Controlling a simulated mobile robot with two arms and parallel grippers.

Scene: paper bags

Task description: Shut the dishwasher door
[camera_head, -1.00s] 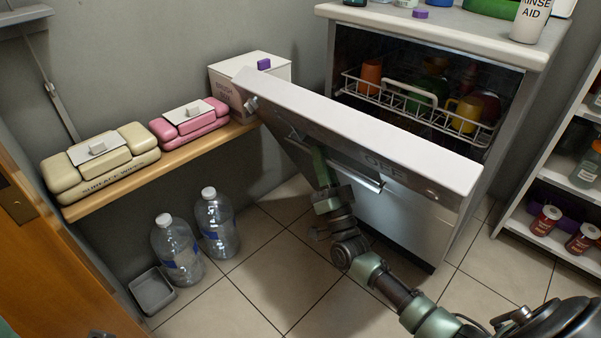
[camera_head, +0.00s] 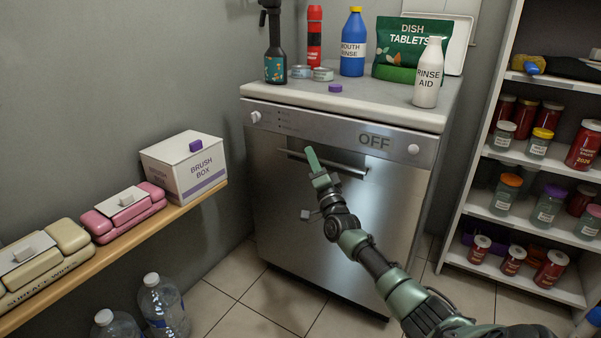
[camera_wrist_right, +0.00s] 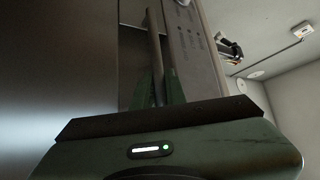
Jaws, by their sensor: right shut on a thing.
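The dishwasher door (camera_head: 345,220) stands upright, its front in line with the cabinet under the white top, and no gap shows at its upper edge. The racks inside are hidden. Its panel reads OFF. A bar handle (camera_head: 345,167) runs across a recess in the upper door. My right gripper (camera_head: 311,158) is at the left part of this handle, shut on it. In the right wrist view the bar (camera_wrist_right: 156,50) passes between the two green fingers (camera_wrist_right: 158,90). My left gripper is in neither view.
Bottles, tins and a dish tablets bag (camera_head: 412,45) stand on the dishwasher's top (camera_head: 350,103). A wooden shelf (camera_head: 110,255) at left holds a brush box (camera_head: 185,168) and wipes packs. A jar rack (camera_head: 470,195) stands close at right. Clear bottles (camera_head: 162,305) stand on the floor.

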